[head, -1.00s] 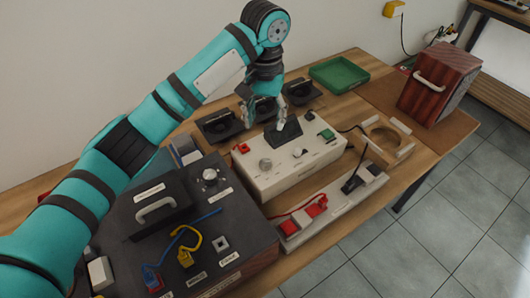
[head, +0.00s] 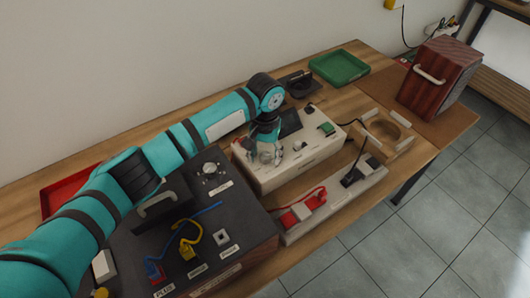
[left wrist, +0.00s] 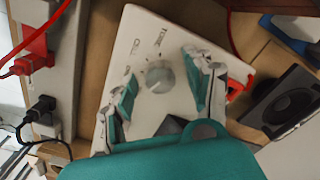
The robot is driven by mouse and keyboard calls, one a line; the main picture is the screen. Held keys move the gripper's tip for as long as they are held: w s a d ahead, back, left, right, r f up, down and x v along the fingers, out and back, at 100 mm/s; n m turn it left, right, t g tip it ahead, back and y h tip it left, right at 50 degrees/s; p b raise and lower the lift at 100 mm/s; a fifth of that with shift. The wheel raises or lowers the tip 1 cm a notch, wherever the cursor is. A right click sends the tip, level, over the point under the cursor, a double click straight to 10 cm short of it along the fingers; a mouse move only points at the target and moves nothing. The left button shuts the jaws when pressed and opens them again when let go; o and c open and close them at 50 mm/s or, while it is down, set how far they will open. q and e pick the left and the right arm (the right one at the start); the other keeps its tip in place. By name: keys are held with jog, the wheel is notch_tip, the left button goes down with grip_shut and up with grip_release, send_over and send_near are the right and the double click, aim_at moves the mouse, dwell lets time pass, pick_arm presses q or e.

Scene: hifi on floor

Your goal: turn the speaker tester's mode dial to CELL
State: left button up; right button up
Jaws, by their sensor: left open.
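The speaker tester is a white box (head: 300,163) on the wooden table, with a dark tilted panel (head: 287,122) on top. Its round grey mode dial (left wrist: 160,77) shows in the left wrist view, with small printed labels around it, one of which reads like TONE. The dial's pointer direction is hard to tell. My left gripper (head: 266,154) is over the near left part of the tester and hides the dial in the head view. In the left wrist view its fingers (left wrist: 160,80) are open, one on each side of the dial, with gaps visible.
A dark box (head: 170,225) with its own knob, a handle and blue and yellow leads stands left of the tester. A white strip (head: 335,205) with red and black plugs lies in front. A green tray (head: 339,68) and a wooden speaker cabinet (head: 440,75) stand behind and right.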

pick_arm(q)
grip_shut()
dwell(0.3)
jog(key=shift+r, duration=0.1)
